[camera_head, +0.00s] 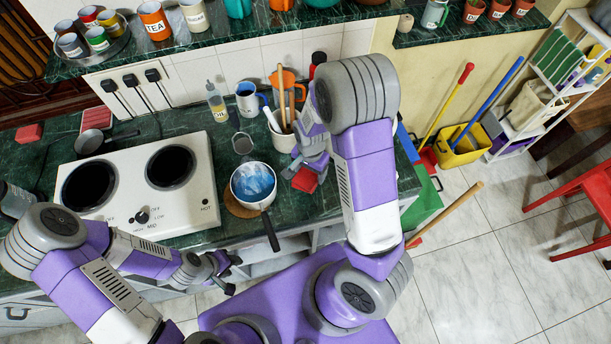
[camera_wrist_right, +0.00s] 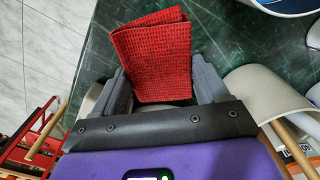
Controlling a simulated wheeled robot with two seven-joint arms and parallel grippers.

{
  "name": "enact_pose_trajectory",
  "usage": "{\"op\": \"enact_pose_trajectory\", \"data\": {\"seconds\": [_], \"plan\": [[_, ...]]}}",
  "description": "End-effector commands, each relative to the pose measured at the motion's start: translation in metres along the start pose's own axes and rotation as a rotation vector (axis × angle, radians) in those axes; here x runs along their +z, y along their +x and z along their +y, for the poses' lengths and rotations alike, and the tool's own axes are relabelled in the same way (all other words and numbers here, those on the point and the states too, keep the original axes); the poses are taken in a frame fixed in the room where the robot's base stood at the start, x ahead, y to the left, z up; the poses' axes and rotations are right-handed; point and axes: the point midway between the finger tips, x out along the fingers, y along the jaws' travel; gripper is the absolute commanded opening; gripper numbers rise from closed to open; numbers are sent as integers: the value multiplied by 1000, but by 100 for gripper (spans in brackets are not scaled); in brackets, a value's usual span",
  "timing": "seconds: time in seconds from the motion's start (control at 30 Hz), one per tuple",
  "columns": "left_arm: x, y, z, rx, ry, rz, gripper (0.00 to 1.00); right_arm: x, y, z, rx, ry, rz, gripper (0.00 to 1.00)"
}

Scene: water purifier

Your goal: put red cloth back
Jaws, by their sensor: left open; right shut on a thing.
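A folded red cloth (camera_head: 305,180) is at my right gripper (camera_head: 297,172), over the right end of the green counter near the utensil pot. In the right wrist view the red cloth (camera_wrist_right: 155,55) sits between the two fingers of my right gripper (camera_wrist_right: 158,88), which is shut on it. I cannot tell whether the cloth touches the counter. My left gripper (camera_head: 230,273) is open and empty, low in front of the counter's front edge, below the white stove.
A blue-and-white pan (camera_head: 253,184) sits left of the cloth, its handle over the front edge. A utensil pot (camera_head: 283,137) stands behind. A white stove (camera_head: 143,190) fills the left. Yellow bucket (camera_head: 463,146) stands on the floor.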

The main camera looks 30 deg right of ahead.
Motion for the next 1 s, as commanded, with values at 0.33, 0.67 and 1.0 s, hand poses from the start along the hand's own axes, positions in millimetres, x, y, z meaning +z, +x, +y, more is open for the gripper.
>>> {"op": "enact_pose_trajectory", "data": {"seconds": [0.33, 0.67, 1.0], "plan": [[0, 9, -3, 0, 0, 0, 43, 0, 40, 0, 0, -4, 0, 45], [-1, 13, -5, 0, 0, 0, 43, 0, 65, -1, -3, -6, 0, 45], [-1, 15, -6, 0, 0, 0, 43, 0, 69, -1, -2, -6, 0, 88]]}}
